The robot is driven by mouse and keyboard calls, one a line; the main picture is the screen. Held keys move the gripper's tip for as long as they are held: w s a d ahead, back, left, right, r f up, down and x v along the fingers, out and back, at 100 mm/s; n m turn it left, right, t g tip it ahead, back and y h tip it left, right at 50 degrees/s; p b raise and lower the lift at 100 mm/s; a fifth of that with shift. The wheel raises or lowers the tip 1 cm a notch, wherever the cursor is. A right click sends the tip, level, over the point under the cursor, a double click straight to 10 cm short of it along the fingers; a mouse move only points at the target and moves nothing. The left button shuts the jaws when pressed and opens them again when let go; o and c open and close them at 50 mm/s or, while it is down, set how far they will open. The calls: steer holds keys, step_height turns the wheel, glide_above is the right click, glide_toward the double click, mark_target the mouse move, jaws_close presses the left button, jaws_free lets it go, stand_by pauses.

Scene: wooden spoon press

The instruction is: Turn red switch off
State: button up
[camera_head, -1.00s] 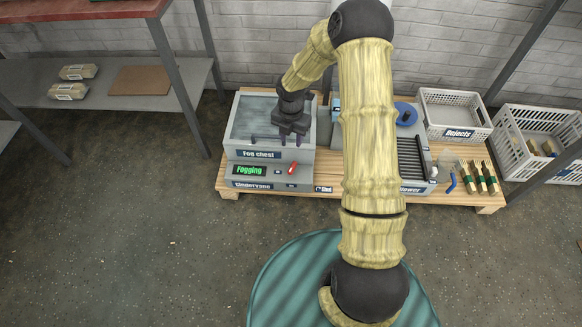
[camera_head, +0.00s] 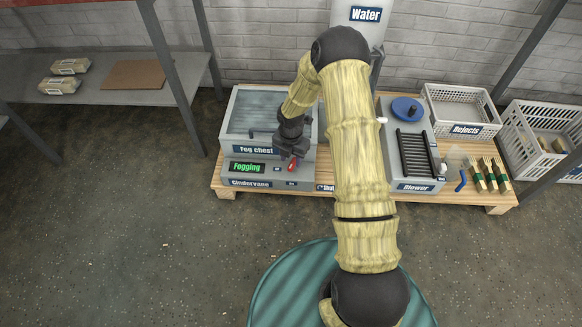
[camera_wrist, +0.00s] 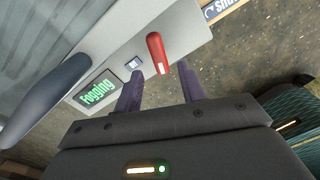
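The red switch (camera_head: 292,165) is a small red lever on the front panel of the fog chest (camera_head: 262,182), right of a green lit display reading "Fogging" (camera_head: 247,167). In the wrist view the red switch (camera_wrist: 158,54) stands out from the grey panel, just beyond my gripper's fingertips. My gripper (camera_head: 294,157) is just above and beside the switch in the head view. In the wrist view my gripper (camera_wrist: 160,80) has its two dark fingers apart, with nothing between them.
A small square button (camera_wrist: 132,63) sits between the display and the switch. The chest's dark handle (camera_wrist: 45,95) is at the left. The blower (camera_head: 415,187) and a rejects crate (camera_head: 462,130) stand to the right on the wooden pallet. The floor in front is clear.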

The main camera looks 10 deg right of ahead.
mark_target(291, 165)
steer(key=shift+f+b, duration=0.5)
steer(key=shift+f, duration=1.05)
